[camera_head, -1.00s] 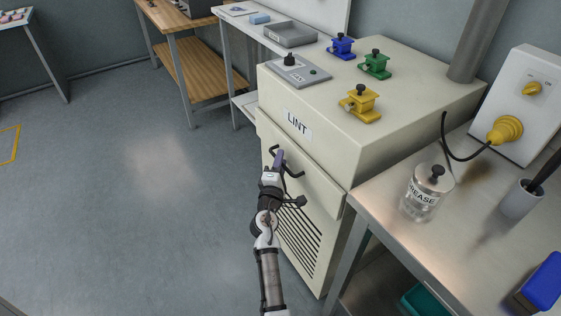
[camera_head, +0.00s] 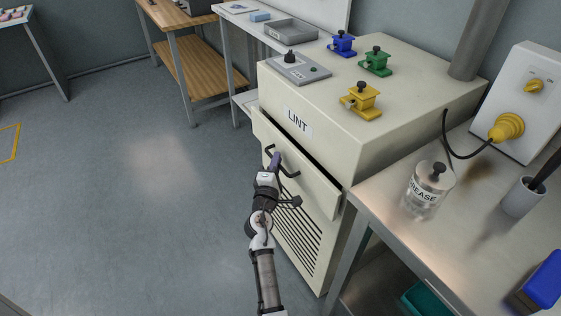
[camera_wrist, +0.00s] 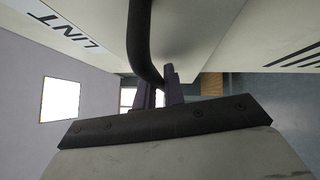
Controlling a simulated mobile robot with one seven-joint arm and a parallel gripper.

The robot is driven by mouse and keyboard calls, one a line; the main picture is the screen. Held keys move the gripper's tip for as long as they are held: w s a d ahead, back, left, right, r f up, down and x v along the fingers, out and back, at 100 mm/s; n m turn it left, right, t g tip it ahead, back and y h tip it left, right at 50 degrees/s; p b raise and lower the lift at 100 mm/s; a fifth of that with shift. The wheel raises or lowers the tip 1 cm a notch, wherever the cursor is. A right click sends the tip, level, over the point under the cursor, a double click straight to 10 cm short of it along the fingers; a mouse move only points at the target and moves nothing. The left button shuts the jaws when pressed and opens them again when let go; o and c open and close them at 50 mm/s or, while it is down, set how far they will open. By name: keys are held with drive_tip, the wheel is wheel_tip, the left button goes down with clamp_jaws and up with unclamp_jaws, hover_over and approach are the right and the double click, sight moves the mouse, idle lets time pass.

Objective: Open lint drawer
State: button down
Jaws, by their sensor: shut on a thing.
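The lint drawer (camera_head: 310,187) is a cream front panel on the cabinet, below the label LINT (camera_head: 297,122). A dark gap shows along its top edge, so it stands slightly out from the cabinet. Its black bar handle (camera_head: 289,172) also shows in the wrist view (camera_wrist: 139,40). My gripper (camera_head: 275,160) is at the handle, with its purple fingers (camera_wrist: 160,92) shut on the bar. The drawer's inside is hidden apart from the dark gap.
The cream cabinet (camera_head: 400,100) carries blue, green and yellow clamp-like pieces and a grey switch plate (camera_head: 298,69). A metal table (camera_head: 385,215) with a grease jar (camera_head: 429,190) stands close on the right. The floor (camera_head: 120,200) at left is clear.

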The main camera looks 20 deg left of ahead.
drive_tip(key=s+a+b, duration=0.3)
drive_tip(key=s+a, duration=0.5)
drive_tip(key=s, duration=0.3)
drive_tip(key=s+a+b, duration=0.2)
drive_tip(key=s+a, duration=0.6)
drive_tip(key=s, duration=0.2)
drive_tip(key=shift+s+a+b, duration=0.35)
drive_tip(key=shift+a+b, duration=0.05)
drive_tip(key=c, duration=1.5)
unclamp_jaws()
drive_tip(key=s, duration=0.4)
drive_tip(key=s+d+f+b, duration=0.1)
drive_tip(key=s, duration=0.4)
drive_tip(key=s+f+b, duration=0.1)
drive_tip(key=s, duration=0.3)
drive_tip(key=shift+s+d, duration=0.25)
drive_tip(key=shift+d, duration=0.15)
